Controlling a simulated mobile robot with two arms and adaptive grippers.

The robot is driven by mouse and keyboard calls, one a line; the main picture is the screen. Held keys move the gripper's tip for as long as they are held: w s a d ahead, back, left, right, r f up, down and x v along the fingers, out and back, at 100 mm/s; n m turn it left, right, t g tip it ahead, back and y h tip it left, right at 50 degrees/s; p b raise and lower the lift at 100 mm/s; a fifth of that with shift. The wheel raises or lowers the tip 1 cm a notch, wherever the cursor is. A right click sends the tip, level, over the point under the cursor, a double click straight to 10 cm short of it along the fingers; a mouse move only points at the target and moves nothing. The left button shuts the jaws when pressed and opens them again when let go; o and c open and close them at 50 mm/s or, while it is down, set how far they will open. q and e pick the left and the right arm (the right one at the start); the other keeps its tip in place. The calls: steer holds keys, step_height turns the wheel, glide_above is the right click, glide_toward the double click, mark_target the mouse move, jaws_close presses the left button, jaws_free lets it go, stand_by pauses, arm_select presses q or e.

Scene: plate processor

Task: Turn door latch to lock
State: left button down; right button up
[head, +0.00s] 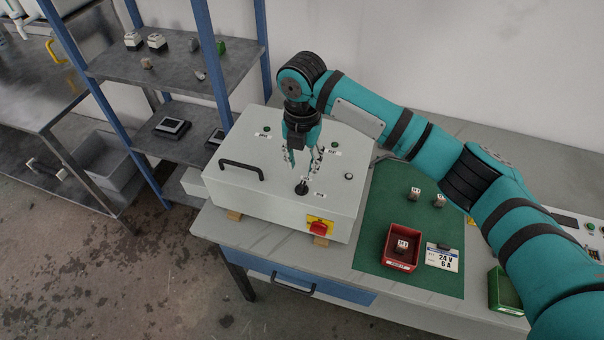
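A light grey cabinet (235,187) lies on the workbench, with a black bar handle (241,170) on its left part. A small round black knob (302,188), which looks like the door latch, sits near the front of the cabinet's top face. My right gripper (304,168) points down over the cabinet, just behind the knob in the picture. Its two fingers are apart with nothing visible between them. Whether a fingertip touches the panel or the knob, I cannot tell. The knob's turn position is too small to read. My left gripper is not in view.
A red rotary switch on a yellow plate (320,220) is on the cabinet's front side. A green mat (372,235) to the right holds a red bin (397,264), small parts and a 24 V label card (441,257). A blue-post shelf rack (188,90) stands behind left.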

step_height(320, 180, up, 5)
steer(key=shift+r, duration=0.1)
steer(key=shift+s, duration=0.1)
stand_by(0.5)
